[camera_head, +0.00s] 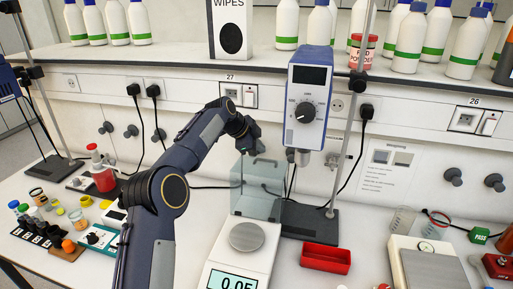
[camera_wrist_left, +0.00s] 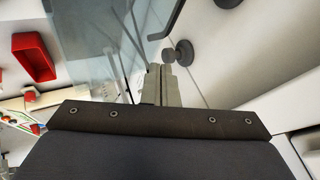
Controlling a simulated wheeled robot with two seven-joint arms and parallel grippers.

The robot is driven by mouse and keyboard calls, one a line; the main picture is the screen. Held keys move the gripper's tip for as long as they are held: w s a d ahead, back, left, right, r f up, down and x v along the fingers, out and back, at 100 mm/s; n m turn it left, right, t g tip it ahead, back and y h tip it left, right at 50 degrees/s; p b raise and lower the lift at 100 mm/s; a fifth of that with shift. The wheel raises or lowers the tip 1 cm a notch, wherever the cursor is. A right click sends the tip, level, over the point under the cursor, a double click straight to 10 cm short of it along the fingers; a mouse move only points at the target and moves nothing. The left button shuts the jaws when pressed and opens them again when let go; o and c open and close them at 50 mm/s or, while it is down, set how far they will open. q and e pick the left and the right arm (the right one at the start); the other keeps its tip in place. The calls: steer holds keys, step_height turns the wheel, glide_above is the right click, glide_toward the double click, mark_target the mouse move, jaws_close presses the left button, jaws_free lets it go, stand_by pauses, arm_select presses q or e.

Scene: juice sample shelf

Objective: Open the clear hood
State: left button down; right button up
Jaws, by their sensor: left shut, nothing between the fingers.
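The clear hood (camera_head: 258,200) is a bluish see-through box shape at the back of the white balance (camera_head: 222,252). The round metal pan (camera_head: 247,236) in front of it is uncovered. My left gripper (camera_head: 250,152) is at the hood's upper edge, its fingers partly hidden by the wrist. In the left wrist view the shut, empty fingers (camera_wrist_left: 165,75) are beside the hood's clear panel (camera_wrist_left: 100,45). I cannot tell whether they touch it. My right gripper is not in view.
A blue stirrer head (camera_head: 308,100) on a stand is close right of the hood. A red tray (camera_head: 325,258) lies right of the balance. The bottle shelf (camera_head: 180,58) runs above. Vials (camera_head: 32,222) and a red flask (camera_head: 102,178) are at left.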

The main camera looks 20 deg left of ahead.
arm_select(q)
steer(key=shift+w+f, duration=0.25)
steer(key=shift+w, duration=0.25)
steer(key=s+a+r+n+b, duration=0.1)
steer(key=s+a+r+n, duration=0.1)
steer(key=s+r, duration=0.45)
steer(key=s+a+r+n+b, duration=0.2)
steer(key=s+r, duration=0.2)
steer(key=s, duration=0.5)
steer(key=s+f+n+y, duration=0.15)
steer(key=s+n, duration=0.25)
steer(key=s, duration=0.7)
steer(key=s+d+f+n, duration=0.1)
steer(key=s+f+n, duration=0.4)
steer(key=s, duration=0.8)
steer(key=s+d+f+n+b, duration=0.1)
steer(key=s+f+n, duration=0.4)
steer(key=s+f, duration=0.7)
steer(key=shift+s+d+f+g, duration=0.2)
steer(key=shift+s+d+g, duration=0.15)
steer(key=shift+d, duration=0.3)
